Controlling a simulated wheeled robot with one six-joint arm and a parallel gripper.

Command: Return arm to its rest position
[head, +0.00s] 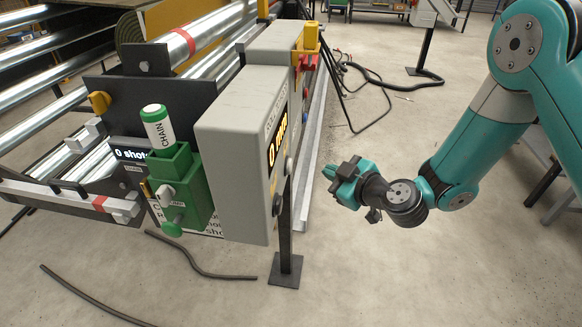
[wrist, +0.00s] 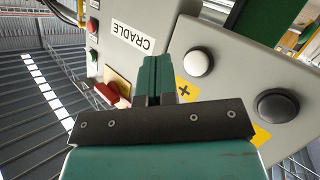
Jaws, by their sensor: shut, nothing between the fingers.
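My gripper (head: 333,174) is to the right of a grey control box (head: 238,150) in the head view, with floor showing below it. Its fingers point left toward the box and are shut with nothing between them. In the wrist view the shut green fingers (wrist: 154,78) are in front of a grey panel (wrist: 225,45) with a white and a black button, and a box labelled CRADLE. I cannot tell the exact gap between the fingertips and the panel. My arm comes in from the upper right.
A green holder (head: 185,190) with a white CHAIN bottle (head: 158,127) is left of the box. The box stands on a dark post (head: 285,240). A roller machine (head: 60,75) fills the upper left. Hoses (head: 195,262) lie on the floor; the lower right floor is clear.

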